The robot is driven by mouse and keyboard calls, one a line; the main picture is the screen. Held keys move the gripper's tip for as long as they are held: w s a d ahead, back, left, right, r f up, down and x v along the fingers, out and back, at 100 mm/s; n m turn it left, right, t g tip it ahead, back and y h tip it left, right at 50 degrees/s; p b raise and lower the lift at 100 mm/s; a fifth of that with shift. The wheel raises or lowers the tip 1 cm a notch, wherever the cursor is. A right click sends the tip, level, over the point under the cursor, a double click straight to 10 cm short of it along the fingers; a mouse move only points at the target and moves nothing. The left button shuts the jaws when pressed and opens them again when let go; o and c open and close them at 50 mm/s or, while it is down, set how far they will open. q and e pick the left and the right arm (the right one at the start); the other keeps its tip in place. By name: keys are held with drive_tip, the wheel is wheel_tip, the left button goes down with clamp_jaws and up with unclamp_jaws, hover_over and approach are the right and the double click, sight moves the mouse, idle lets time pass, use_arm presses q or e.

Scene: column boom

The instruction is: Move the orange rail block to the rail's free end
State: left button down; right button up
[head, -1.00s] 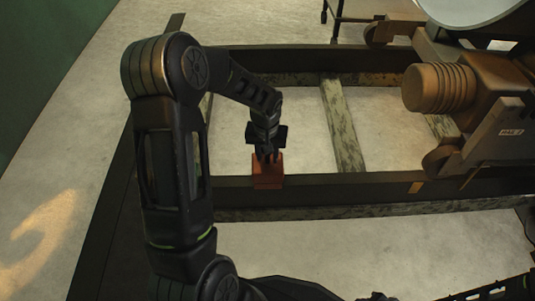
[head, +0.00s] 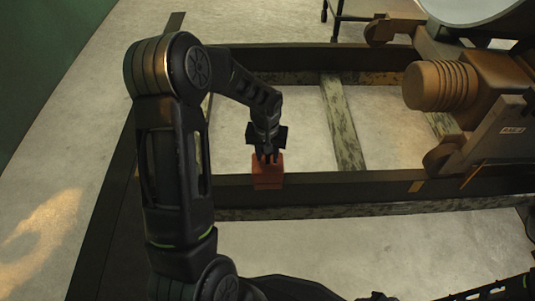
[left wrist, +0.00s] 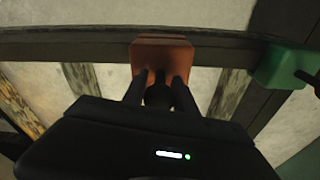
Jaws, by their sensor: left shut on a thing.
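The orange rail block (head: 268,179) sits on the near dark rail (head: 340,189), left of the brown carriage. It also shows at the top middle of the left wrist view (left wrist: 162,52). My left gripper (head: 268,157) comes down from above and is shut on the block's upper part. Its two fingers (left wrist: 161,82) meet the block in the left wrist view. The rail's left stretch is hidden behind my left arm in the head view. My right gripper is not in view.
A brown carriage with a ribbed cylinder (head: 440,87) stands over the rails at right. In the left wrist view, a green block (left wrist: 280,68) stands by the rail at right. Mottled crossbars (head: 342,125) span the rails.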

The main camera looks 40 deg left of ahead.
sight(267, 163)
use_arm(q)
drive_tip(key=shift+f+b, duration=0.55)
drive_tip(key=shift+f, duration=0.2)
idle(0.4)
drive_tip(key=shift+f, duration=0.35)
drive_tip(key=shift+f+b, duration=0.3)
drive_tip(key=shift+b, duration=0.1)
drive_tip(key=c, duration=1.2)
unclamp_jaws()
drive_tip(key=o, duration=0.3)
drive_tip(key=shift+f, duration=0.1)
